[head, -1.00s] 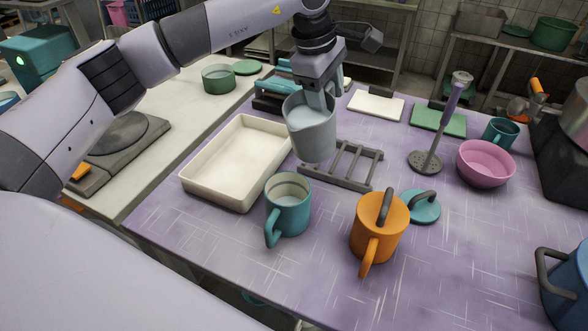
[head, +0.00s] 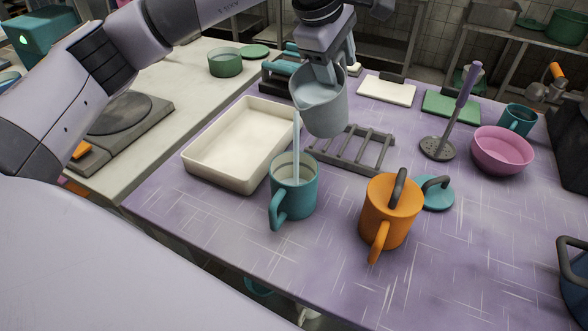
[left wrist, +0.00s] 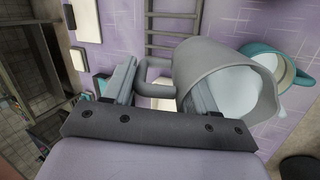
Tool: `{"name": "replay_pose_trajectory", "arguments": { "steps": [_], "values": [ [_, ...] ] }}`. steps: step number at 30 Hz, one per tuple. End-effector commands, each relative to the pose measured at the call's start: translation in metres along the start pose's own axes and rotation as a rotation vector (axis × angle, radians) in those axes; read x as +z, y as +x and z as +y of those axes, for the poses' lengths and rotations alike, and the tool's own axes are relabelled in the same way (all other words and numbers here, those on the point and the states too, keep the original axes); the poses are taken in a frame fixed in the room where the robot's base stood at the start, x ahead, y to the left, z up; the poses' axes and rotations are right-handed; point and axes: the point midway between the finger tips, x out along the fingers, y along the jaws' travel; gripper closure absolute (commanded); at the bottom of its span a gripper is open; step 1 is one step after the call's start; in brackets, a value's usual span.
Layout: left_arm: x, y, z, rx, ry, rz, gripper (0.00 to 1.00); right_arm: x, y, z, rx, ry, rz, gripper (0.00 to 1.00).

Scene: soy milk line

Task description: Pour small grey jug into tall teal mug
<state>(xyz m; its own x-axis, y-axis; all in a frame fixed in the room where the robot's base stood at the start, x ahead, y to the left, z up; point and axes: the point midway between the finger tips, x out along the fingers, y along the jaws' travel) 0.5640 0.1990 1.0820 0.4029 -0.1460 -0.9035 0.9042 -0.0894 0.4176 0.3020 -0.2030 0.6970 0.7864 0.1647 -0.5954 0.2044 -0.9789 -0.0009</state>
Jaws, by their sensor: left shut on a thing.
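The small grey jug (head: 328,112) hangs tilted above the table, its mouth toward the left. My left gripper (head: 324,76) is shut on the jug's handle, which shows between the fingers in the left wrist view (left wrist: 158,75). The tall teal mug (head: 295,200) stands upright below and left of the jug, its handle toward the front. A thin pale stream (head: 296,145) runs from the jug's lip down into the mug's mouth. Pale liquid shows inside the jug in the left wrist view. My right gripper is in neither view.
An orange mug (head: 383,222) with a grey-handled top stands right of the teal mug, a teal lid (head: 438,194) beside it. A cream tray (head: 226,178) lies left and a grey rack (head: 352,162) behind. A pink bowl (head: 503,153) stands farther right.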

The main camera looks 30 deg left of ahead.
Motion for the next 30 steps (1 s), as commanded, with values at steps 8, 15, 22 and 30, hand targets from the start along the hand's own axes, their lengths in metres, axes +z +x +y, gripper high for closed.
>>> {"name": "replay_pose_trajectory", "arguments": {
  "steps": [8,15,22,30],
  "values": [
    [0.0,-0.003,0.001,0.051,0.006,0.001,1.0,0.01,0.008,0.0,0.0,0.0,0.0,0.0],
    [0.001,-0.006,0.001,0.088,0.01,0.001,1.0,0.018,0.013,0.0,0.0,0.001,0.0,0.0],
    [0.001,-0.009,0.001,0.118,0.013,0.003,1.0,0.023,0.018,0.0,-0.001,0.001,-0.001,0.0],
    [0.001,-0.01,0.002,0.124,0.014,0.003,1.0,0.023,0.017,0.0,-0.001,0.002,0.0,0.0]
  ]
}}
